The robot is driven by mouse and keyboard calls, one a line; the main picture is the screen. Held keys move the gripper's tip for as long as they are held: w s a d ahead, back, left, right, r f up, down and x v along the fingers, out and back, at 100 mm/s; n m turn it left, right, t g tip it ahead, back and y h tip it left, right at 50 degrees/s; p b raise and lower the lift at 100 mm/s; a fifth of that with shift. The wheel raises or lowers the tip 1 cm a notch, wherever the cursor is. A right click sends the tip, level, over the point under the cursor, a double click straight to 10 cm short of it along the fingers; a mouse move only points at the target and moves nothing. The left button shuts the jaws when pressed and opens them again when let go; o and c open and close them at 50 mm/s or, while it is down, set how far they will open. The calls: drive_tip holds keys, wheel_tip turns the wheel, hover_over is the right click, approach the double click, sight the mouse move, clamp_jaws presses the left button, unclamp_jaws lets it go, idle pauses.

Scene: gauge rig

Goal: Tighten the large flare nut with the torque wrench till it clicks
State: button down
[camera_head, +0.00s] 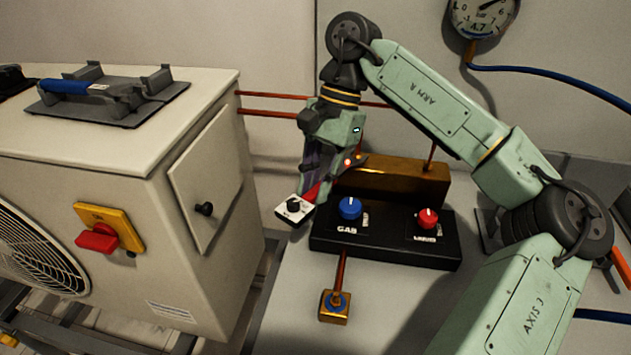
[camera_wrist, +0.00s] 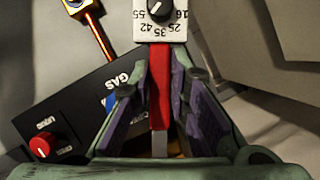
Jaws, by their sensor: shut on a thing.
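My gripper (camera_head: 318,184) is shut on the red bar (camera_wrist: 160,85) of a tool. The bar ends in a white block (camera_wrist: 160,18) with a black dial and numbers such as 25, 35 and 42. In the head view the white block (camera_head: 295,209) hangs in the air left of the black valve panel. It looks like a torque wrench setting head, but I cannot be sure. A blue-handled tool (camera_head: 65,87) lies in a grey tray (camera_head: 130,112) on the white unit. I cannot pick out the large flare nut.
The black panel (camera_head: 385,245) carries a blue GAS knob (camera_head: 350,208) and a red knob (camera_head: 428,218). A brass block (camera_head: 334,308) on a copper pipe stands in front. The white unit (camera_head: 200,125) with a yellow-red switch (camera_head: 100,236) stands left. A gauge (camera_head: 483,14) hangs behind.

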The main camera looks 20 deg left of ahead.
sight(297, 200)
drive_tip(key=shift+s+a+b, duration=0.25)
drive_tip(key=shift+s, duration=0.55)
drive_tip(key=shift+s+a+b, duration=0.2)
drive_tip(key=shift+s, duration=0.6)
drive_tip(key=shift+s+a+b, duration=0.25)
drive_tip(key=shift+s, duration=0.55)
drive_tip(key=shift+r+p, duration=1.35)
drive_tip(key=shift+r, duration=0.95)
